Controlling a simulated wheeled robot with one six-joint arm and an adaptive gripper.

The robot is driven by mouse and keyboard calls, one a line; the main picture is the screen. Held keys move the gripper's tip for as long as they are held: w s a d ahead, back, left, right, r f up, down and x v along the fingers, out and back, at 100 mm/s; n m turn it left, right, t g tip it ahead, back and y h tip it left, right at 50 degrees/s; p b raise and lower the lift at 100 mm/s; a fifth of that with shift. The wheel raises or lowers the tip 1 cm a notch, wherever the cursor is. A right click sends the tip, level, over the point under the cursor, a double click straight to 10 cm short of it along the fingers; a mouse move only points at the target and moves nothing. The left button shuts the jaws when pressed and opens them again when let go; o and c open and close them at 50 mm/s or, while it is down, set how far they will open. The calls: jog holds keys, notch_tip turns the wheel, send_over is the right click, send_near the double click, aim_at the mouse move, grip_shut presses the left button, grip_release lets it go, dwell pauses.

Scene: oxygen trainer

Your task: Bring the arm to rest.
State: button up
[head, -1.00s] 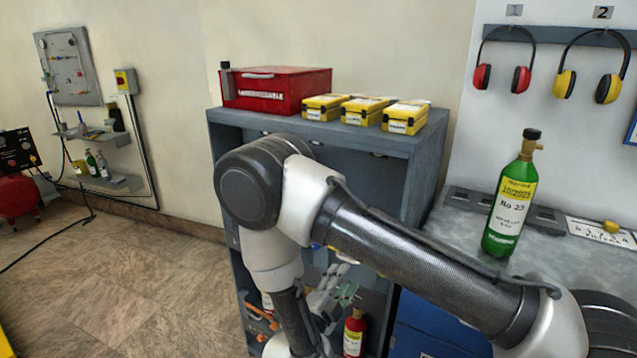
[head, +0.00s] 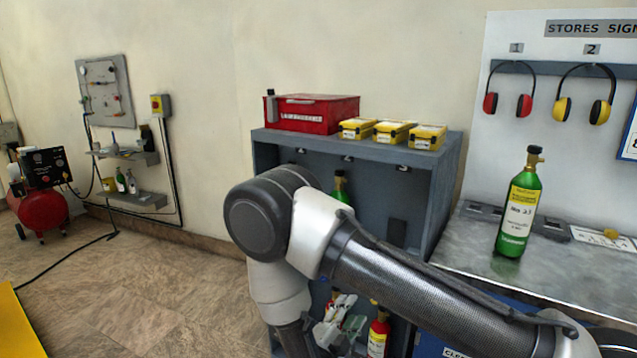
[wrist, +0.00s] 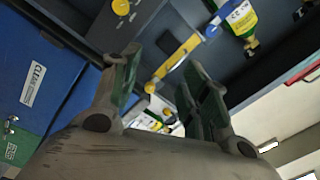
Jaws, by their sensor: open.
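Behind the fingers in that view are the cabinet's dark interior, a yellow fitting (wrist: 178,58) and a green bottle with a yellow label (wrist: 240,18). I cannot tell how far the fingers are from them.
The grey cabinet (head: 440,190) carries a red case (head: 310,114) and yellow boxes (head: 395,131). A green bottle (head: 518,210) stands upright on the metal bench (head: 470,245) at right. Ear defenders (head: 510,92) hang above. A red compressor (head: 40,208) stands far left. The floor at left is open.

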jog(key=s+d+r+m+g+h, duration=0.25)
jog(key=d+m+g, duration=0.3)
jog(key=m, duration=0.55)
jog(key=s+d+r+m+g+h, duration=0.25)
jog(key=s+d+m+g, duration=0.2)
jog(key=d+m, duration=0.4)
jog(key=s+d+r+m+y, duration=0.4)
jog(key=d+r+m+y, duration=0.1)
jog(key=r+m, duration=0.4)
jog(key=s+d+r+m+y, duration=0.4)
jog(key=r+m, duration=0.5)
jog(key=m, duration=0.4)
jog(key=s+d+r+m+g+y, duration=0.1)
jog(key=s+d+r+m+y, duration=0.4)
jog(key=r+m, duration=0.4)
jog(key=shift+d+r+m+y, duration=0.25)
jog(key=shift+d+m+y, duration=0.15)
jog(key=shift+m, duration=0.85)
jog(key=shift+s, duration=0.1)
